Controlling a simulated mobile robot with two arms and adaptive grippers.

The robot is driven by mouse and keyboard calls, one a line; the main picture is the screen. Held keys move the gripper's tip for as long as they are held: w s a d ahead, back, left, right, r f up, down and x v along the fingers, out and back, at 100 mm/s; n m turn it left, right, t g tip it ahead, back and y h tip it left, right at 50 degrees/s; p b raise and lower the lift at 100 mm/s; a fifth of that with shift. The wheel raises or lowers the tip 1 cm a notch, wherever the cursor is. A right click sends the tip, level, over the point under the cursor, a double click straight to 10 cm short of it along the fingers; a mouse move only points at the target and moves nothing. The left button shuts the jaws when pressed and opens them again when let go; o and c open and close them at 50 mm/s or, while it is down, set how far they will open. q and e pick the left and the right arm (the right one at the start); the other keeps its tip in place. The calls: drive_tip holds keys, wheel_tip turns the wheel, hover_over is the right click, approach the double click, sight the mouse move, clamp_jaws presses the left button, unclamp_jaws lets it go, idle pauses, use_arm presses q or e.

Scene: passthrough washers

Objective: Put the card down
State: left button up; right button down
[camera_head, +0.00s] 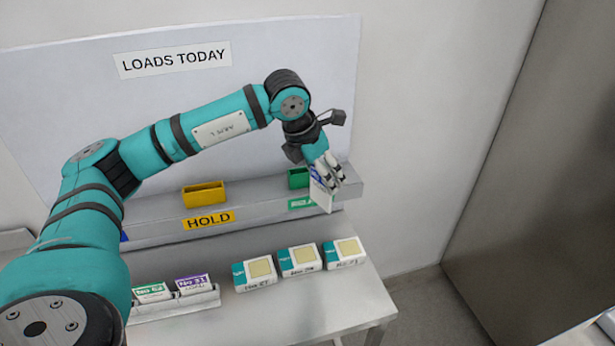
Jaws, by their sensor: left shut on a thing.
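My left gripper (333,172) is shut on a white card (320,196) with a blue band near its top. The card is held tilted, in front of the right end of the grey ledge (260,208). A green holder (297,179) stands on the ledge just left of the card, partly hidden by the gripper and card. Its green label (301,204) is partly covered by the card. A yellow holder (204,194) stands further left above a yellow HOLD label (208,220). I cannot tell whether the card touches the ledge. My right gripper is out of view.
A white rack (190,303) at the front holds a green-banded card (152,292) and a purple-banded card (193,284). Three white and teal boxes (299,260) stand in a row on the table (340,300). A LOADS TODAY board (260,80) rises behind. My left arm hides the ledge's left end.

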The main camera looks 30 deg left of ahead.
use_arm(q)
drive_tip(key=w+a+r+n+g+y+p, duration=0.1)
drive_tip(key=w+a+r+n+y+p, duration=0.15)
drive_tip(key=r+n, duration=0.35)
drive_tip(key=w+a+r+n+y+p, duration=0.1)
drive_tip(key=w+a+r+n+y, duration=0.2)
drive_tip(key=n, duration=0.4)
drive_tip(key=shift+n+g+h, duration=0.3)
drive_tip(key=shift+h, duration=0.05)
drive_tip(key=f+p, duration=0.1)
drive_tip(key=f, duration=0.2)
drive_tip(key=a+f+p, duration=0.1)
drive_tip(key=f, duration=0.2)
drive_tip(key=f+p, duration=0.1)
drive_tip(key=f, duration=0.2)
drive_tip(key=shift+s+a+f+p, duration=0.15)
drive_tip(key=shift+a+p, duration=0.2)
drive_tip(key=shift+a, duration=0.05)
drive_tip(key=o, duration=0.7)
drive_tip(key=shift+f, duration=0.15)
drive_tip(key=o, duration=0.5)
drive_tip(key=shift+r, duration=0.2)
